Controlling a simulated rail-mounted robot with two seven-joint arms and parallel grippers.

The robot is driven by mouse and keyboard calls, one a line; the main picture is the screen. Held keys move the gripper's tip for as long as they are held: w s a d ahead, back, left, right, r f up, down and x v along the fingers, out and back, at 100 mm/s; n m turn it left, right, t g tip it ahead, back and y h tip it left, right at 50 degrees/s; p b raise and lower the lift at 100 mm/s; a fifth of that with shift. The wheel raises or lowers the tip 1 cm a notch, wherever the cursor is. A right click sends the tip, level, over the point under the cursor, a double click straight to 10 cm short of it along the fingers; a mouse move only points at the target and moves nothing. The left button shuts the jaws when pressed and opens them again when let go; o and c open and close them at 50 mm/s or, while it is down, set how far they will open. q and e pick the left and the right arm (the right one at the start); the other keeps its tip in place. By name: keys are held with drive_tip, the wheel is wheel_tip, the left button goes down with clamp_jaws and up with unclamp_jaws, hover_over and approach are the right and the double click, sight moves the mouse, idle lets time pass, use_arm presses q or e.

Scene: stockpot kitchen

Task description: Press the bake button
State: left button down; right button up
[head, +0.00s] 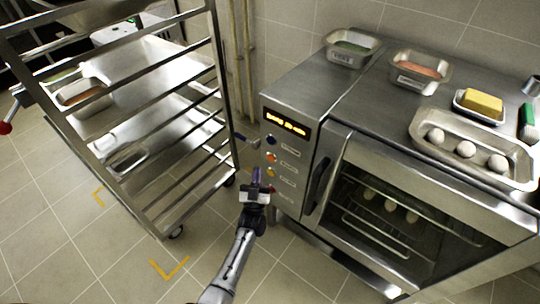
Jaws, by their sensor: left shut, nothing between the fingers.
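The steel oven (300,100) stands right of centre in the head view. Its narrow front panel has a lit orange display (287,124) with a column of small round buttons below, each with a label too small to read. An orange button (271,157) and a yellow one (271,172) show in this column; I cannot tell which is the bake button. My left gripper (257,176) is shut and empty, its tips just left of the lower buttons in the picture. I cannot tell whether it touches the panel. My right gripper is not in view.
A wheeled steel rack (222,90) with trays stands on the left. The oven door (400,185) is closed, with a dark handle (319,185). On the oven top are a tray of pale rolls (416,150), butter (482,103) and metal tubs. Bare tiled floor lies between rack and oven.

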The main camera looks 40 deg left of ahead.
use_arm(q)
drive_tip(key=shift+s+p, duration=0.3)
drive_tip(key=shift+s, duration=0.45)
idle(0.4)
